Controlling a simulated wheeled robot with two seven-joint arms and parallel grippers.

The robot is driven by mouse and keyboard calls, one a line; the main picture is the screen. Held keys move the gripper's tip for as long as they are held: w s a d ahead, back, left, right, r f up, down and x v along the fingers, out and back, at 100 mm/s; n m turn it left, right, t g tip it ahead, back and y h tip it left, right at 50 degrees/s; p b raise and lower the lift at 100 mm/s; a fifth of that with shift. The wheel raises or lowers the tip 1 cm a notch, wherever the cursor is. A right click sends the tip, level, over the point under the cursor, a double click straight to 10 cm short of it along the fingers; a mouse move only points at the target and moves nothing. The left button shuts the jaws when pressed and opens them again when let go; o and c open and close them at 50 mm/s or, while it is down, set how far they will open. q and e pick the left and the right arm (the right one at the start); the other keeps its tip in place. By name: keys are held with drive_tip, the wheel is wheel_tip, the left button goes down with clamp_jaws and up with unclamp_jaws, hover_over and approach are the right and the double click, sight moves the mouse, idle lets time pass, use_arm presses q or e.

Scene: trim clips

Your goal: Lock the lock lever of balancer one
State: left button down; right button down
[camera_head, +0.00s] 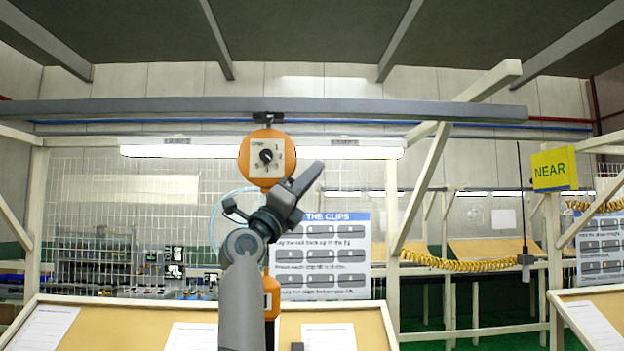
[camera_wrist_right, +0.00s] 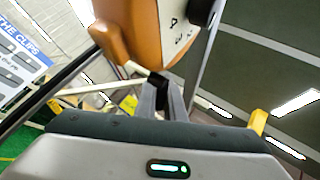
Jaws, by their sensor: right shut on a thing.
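Balancer one, an orange unit (camera_head: 262,143) with a white dial plate and black knob, hangs from the grey overhead rail. My right gripper (camera_head: 291,188) is raised against its lower right side and hides part of its underside. In the right wrist view the orange housing (camera_wrist_right: 133,28) fills the top middle. The gripper's two fingers (camera_wrist_right: 163,92) are close together right under the housing's lower edge. They are shut on what seems to be the lock lever, which is mostly hidden between them, so its angle cannot be told. My left gripper is not in view.
The overhead rail (camera_head: 200,107) runs across above the balancer. A clips instruction board (camera_head: 347,288) stands behind my arm. Tan sloped boards with papers (camera_head: 76,318) lie below. A yellow NEAR sign (camera_head: 554,169) and a yellow coiled hose (camera_head: 460,265) are at the right.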

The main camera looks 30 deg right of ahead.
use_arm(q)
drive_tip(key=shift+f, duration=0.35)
use_arm(e)
drive_tip(key=shift+w+a+r+n+t, duration=0.1)
drive_tip(key=shift+r+n+t, duration=0.1)
drive_tip(key=shift+n+t, duration=0.65)
drive_tip(key=shift+a+r+n+t, duration=0.1)
drive_tip(key=shift+r+n+t, duration=0.05)
drive_tip(key=shift+n+t, duration=0.7)
drive_tip(key=c, duration=1.8)
unclamp_jaws()
drive_tip(key=shift+d, duration=0.1)
drive_tip(key=shift+c, duration=0.2)
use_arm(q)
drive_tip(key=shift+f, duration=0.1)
use_arm(e)
drive_tip(key=shift+f, duration=0.1)
